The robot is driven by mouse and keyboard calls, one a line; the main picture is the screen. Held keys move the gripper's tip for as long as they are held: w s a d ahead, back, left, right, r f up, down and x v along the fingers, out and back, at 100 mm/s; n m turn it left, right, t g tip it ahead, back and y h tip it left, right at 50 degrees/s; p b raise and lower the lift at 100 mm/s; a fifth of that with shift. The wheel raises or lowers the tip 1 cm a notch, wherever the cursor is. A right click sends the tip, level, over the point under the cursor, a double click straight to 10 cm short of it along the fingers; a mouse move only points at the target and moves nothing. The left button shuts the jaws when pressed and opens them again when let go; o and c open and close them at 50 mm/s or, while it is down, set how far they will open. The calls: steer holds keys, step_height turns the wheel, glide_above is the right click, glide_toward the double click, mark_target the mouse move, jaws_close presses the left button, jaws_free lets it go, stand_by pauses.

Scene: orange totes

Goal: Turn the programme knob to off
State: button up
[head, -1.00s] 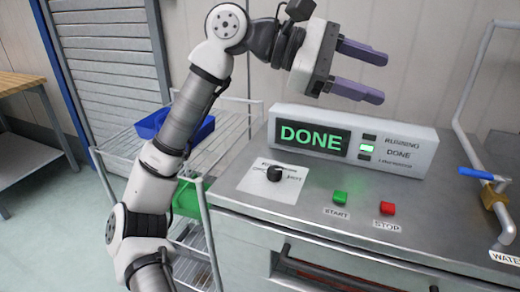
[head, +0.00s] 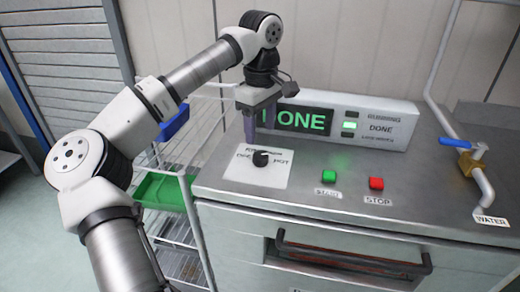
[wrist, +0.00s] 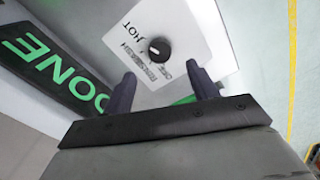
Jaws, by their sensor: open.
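The programme knob (head: 261,158) is a small black dial on a white label plate (head: 267,177) on top of the steel machine. Its label words are small; "HOT" reads in the wrist view, where the knob (wrist: 159,49) has a pale pointer mark. My gripper (head: 259,138) points down just above and behind the knob, in front of the display's left end. In the wrist view my gripper (wrist: 160,80) has its two purple-grey fingers apart, with nothing between them. The knob lies beyond the fingertips, apart from them.
The display box (head: 390,125) shows DONE, with a green lamp lit. A green START button (head: 329,176) and a red STOP button (head: 376,184) sit right of the knob. A water pipe with a blue-handled valve (head: 456,143) stands at the right. A wire rack with trays stands at the left.

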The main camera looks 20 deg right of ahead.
mark_target(260, 155)
step_height(260, 155, down, 7)
steer(key=shift+f+p, duration=0.1)
steer(key=shift+p, duration=0.2)
steer(key=c, duration=1)
